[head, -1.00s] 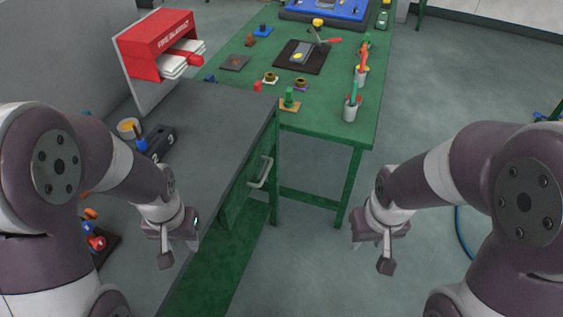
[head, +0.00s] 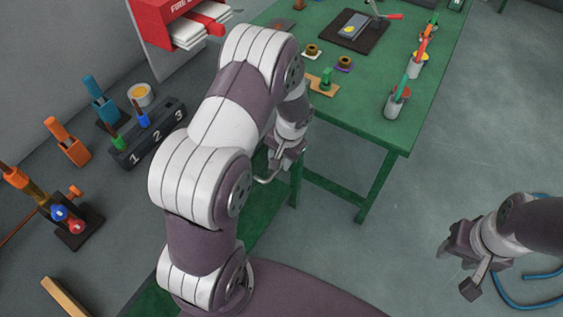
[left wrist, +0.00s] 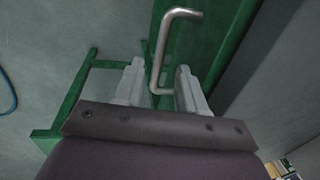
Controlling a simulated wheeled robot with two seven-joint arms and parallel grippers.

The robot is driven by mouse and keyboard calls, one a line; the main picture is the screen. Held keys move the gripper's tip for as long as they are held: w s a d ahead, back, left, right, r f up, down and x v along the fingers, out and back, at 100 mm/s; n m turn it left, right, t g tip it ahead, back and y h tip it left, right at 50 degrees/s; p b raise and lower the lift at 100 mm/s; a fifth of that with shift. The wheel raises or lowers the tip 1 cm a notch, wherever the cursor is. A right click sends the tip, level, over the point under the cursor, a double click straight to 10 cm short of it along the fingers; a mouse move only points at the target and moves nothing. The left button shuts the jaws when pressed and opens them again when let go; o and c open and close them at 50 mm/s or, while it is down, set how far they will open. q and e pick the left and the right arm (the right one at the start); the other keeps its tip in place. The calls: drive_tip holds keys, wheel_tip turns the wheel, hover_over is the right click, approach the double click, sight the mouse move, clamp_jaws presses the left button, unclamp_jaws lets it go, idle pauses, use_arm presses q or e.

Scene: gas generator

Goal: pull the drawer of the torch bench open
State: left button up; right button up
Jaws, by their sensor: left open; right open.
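In the left wrist view, the handle (left wrist: 157,55) stands out from the green drawer front (left wrist: 215,38). The open fingers of my left gripper (left wrist: 160,86) lie to either side of the handle's near end, with a gap to each side. Whether the drawer is fully shut cannot be told. My right gripper (head: 467,266) is open and empty over the floor at right.
A green table (head: 365,120) with cups and small parts stands beyond the bench. A black numbered block (head: 150,135), torch stand (head: 75,222) and orange holder (head: 68,143) are on the bench. A blue hose (head: 525,300) lies on the floor at right. The floor between is clear.

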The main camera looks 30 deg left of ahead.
use_arm(q)
drive_tip(key=f, duration=0.3)
drive_tip(key=shift+s+a+f, duration=0.15)
drive_tip(key=shift+a+f, duration=0.1)
drive_tip(key=shift+a, duration=0.15)
clamp_jaws()
drive_tip(key=shift+d, duration=0.15)
